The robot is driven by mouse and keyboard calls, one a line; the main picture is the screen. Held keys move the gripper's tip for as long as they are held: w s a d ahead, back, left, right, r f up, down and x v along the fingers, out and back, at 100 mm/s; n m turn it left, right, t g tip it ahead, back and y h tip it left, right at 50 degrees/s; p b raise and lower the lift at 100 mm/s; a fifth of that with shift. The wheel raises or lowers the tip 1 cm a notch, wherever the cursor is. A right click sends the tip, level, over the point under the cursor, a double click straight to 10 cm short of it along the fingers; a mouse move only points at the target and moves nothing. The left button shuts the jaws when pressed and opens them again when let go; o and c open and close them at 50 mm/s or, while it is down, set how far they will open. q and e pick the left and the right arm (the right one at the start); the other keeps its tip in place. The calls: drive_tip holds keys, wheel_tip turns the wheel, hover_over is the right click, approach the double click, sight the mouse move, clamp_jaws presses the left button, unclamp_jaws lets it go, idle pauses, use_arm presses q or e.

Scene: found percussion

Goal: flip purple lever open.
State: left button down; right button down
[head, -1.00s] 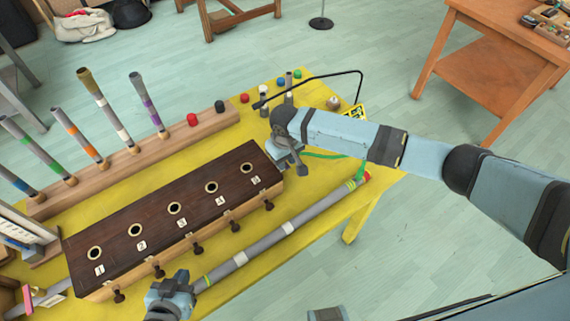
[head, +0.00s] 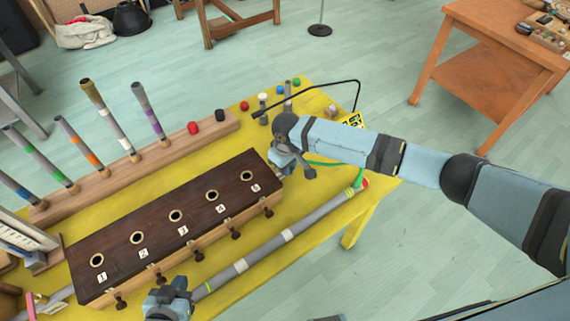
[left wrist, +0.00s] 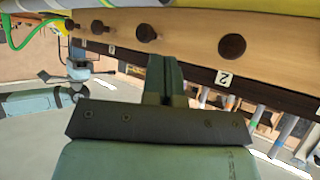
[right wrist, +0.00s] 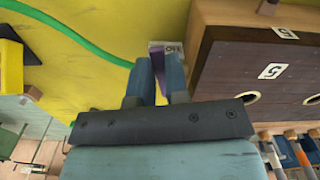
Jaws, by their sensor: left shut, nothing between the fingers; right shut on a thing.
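The purple lever (right wrist: 159,88) shows in the right wrist view as a thin purple strip between the fingertips of my right gripper (right wrist: 160,75), which is shut on it. A small white label reading OFF (right wrist: 172,47) lies just beyond the lever. In the head view, my right gripper (head: 284,165) is by the right end of the dark box and hides the lever. My left gripper (head: 172,290) is at the box's front left; in the left wrist view its fingers (left wrist: 165,75) are shut and empty, close to the box's pegged front.
The dark wooden box (head: 160,227) has several numbered holes and front pegs. A long grey tube (head: 265,250) lies along its front on the yellow table (head: 215,155). A green hose (right wrist: 80,35) runs near my right gripper. Coloured upright tubes stand behind the box.

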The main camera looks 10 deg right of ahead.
use_arm(q)
drive_tip(key=shift+d+r+p, duration=0.1)
drive_tip(key=shift+r+p, duration=0.25)
drive_tip(key=shift+r, duration=0.2)
use_arm(e)
drive_tip(key=shift+w+d+n, duration=0.3)
drive_tip(key=shift+w+n, duration=0.6)
drive_tip(key=shift+n, duration=1.65)
drive_tip(key=shift+w+d+n, duration=0.25)
drive_tip(key=shift+w+n, duration=0.6)
drive_tip(key=shift+n, duration=1.75)
drive_tip(key=shift+w+d+n, duration=0.3)
drive_tip(key=shift+w+n, duration=0.6)
drive_tip(key=shift+n, duration=1.65)
drive_tip(key=c, duration=1.4)
unclamp_jaws()
drive_tip(key=shift+w, duration=0.1)
